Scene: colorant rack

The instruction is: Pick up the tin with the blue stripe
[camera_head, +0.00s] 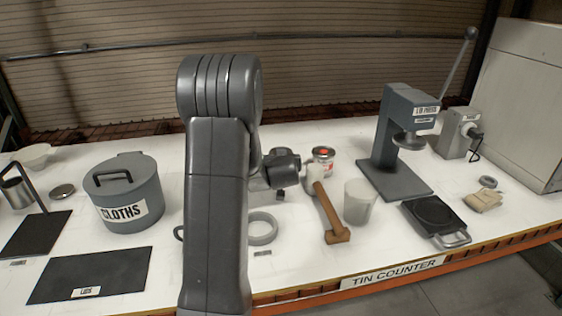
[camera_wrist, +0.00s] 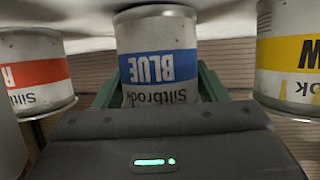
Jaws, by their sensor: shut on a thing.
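The tin with the blue stripe (camera_wrist: 158,62) shows in the middle of the wrist view. It is white with a metal rim, and its lettering appears upside down there. My gripper (camera_wrist: 158,88) has its green fingers on either side of this tin and is shut on it. In the head view my own arm hides the blue-striped tin and the fingers. A tin with a red stripe (camera_wrist: 36,72) is at the left of the wrist view, and a tin with a yellow stripe (camera_wrist: 288,50) at the right. Both stand apart from the fingers.
In the head view a tin with red on it (camera_head: 322,160), a wooden mallet (camera_head: 330,212) and a translucent cup (camera_head: 359,202) stand right of my arm. A grey press (camera_head: 400,145) is further right. A cloths pot (camera_head: 124,195) and dark mat (camera_head: 92,275) lie left.

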